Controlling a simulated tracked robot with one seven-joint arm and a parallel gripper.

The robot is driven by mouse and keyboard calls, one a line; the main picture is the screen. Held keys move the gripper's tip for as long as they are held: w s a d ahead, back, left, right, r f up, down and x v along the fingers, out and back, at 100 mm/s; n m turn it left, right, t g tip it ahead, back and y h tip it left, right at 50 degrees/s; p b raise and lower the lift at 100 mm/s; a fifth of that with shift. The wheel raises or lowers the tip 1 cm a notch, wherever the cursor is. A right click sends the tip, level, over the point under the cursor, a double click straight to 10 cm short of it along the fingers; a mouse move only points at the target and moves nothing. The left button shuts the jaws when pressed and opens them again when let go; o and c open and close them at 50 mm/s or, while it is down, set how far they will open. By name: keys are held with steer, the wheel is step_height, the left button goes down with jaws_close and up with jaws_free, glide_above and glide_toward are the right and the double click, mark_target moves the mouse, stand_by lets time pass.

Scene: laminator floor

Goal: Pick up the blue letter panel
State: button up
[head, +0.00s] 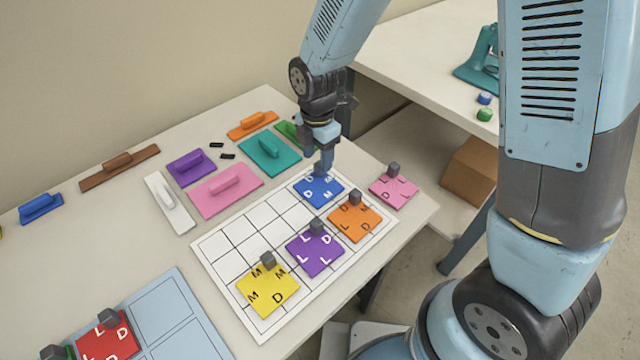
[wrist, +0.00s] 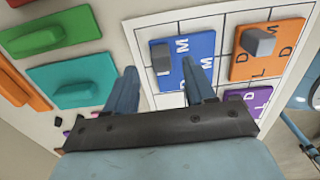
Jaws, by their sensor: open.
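The blue letter panel (head: 318,190) lies flat in a far cell of the white grid sheet (head: 222,240), with white letters and a grey knob. In the wrist view the panel (wrist: 178,72) lies beyond my fingertips, and its grey knob (wrist: 161,57) stands near its left edge. My gripper (head: 322,160) is just above the panel in the head view, partly hiding its knob. In the wrist view my gripper (wrist: 163,80) is open, its two fingers apart with nothing held. The knob shows between the fingers' directions, farther out; whether a finger touches the panel I cannot tell.
Close by lie an orange panel (head: 355,222), a pink panel (head: 393,192), a purple panel (head: 315,256) and a yellow panel (head: 267,292), each with a grey knob. Handled teal (head: 270,158) and pink boards (head: 225,198) lie left. A red panel (head: 106,342) is front left.

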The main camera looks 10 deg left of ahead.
mark_target(319, 164)
steer(key=shift+d+f, duration=0.2)
steer(key=shift+f, duration=1.5)
steer(key=shift+c, duration=0.2)
jaws_close()
